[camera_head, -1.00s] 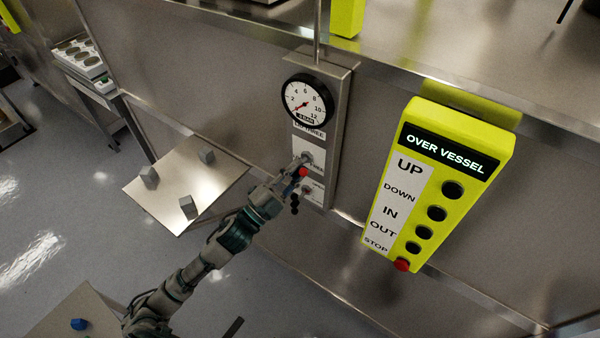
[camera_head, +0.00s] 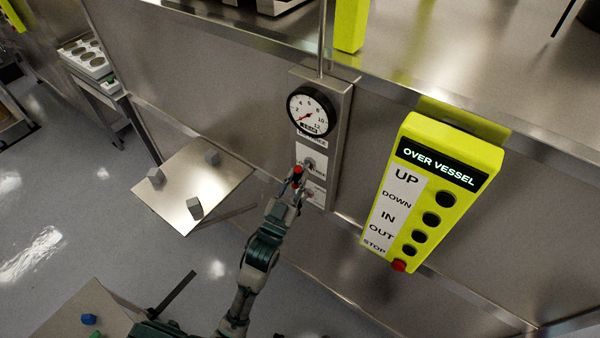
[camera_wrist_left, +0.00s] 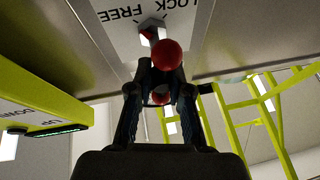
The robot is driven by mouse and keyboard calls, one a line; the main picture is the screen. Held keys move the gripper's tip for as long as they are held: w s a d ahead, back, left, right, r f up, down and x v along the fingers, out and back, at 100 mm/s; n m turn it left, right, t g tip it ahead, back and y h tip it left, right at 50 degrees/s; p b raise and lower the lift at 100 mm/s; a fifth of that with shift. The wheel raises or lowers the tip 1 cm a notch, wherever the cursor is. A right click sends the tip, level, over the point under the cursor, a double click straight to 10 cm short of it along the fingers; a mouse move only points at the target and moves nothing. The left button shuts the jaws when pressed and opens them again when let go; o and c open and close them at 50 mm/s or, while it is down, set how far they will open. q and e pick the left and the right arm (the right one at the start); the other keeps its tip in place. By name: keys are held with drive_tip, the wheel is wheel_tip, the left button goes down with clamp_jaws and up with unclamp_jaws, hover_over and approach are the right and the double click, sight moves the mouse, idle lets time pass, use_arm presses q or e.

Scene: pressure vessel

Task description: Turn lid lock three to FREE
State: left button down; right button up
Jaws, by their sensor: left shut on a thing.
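The lock panel (camera_head: 339,105) is an upright metal box on the vessel wall, with a round dial gauge (camera_head: 311,111) on top and white labels below. A lock lever with a red ball end (camera_head: 297,170) stands out from it. In the left wrist view the red ball (camera_wrist_left: 167,54) is close up, beside an upside-down label (camera_wrist_left: 125,28) whose readable words are LOCK and FREE. My left gripper (camera_head: 297,182) is shut on the lever near its ball. It hides part of the lever and lower panel. My right gripper is not in view.
A yellow control box (camera_head: 437,190) marked OVER VESSEL stands out from the wall to the right. A metal shelf (camera_head: 220,187) with several small grey blocks lies left of my arm. Open floor lies further left. Yellow framework (camera_wrist_left: 262,105) shows in the left wrist view.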

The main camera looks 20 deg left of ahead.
use_arm(q)
drive_tip(key=shift+w+f+n+y+p, duration=0.1)
drive_tip(key=shift+f+n+y+p, duration=0.3)
drive_tip(key=shift+n, duration=0.4)
drive_tip(key=shift+f+y, duration=0.1)
drive_tip(key=shift+y, duration=0.2)
drive_tip(key=c, duration=1.2)
unclamp_jaws()
drive_tip(key=shift+a, duration=0.1)
drive_tip(key=shift+w+a, duration=0.1)
drive_tip(key=shift+r, duration=0.2)
drive_tip(key=v, duration=1.2)
drive_tip(key=shift+a, duration=0.15)
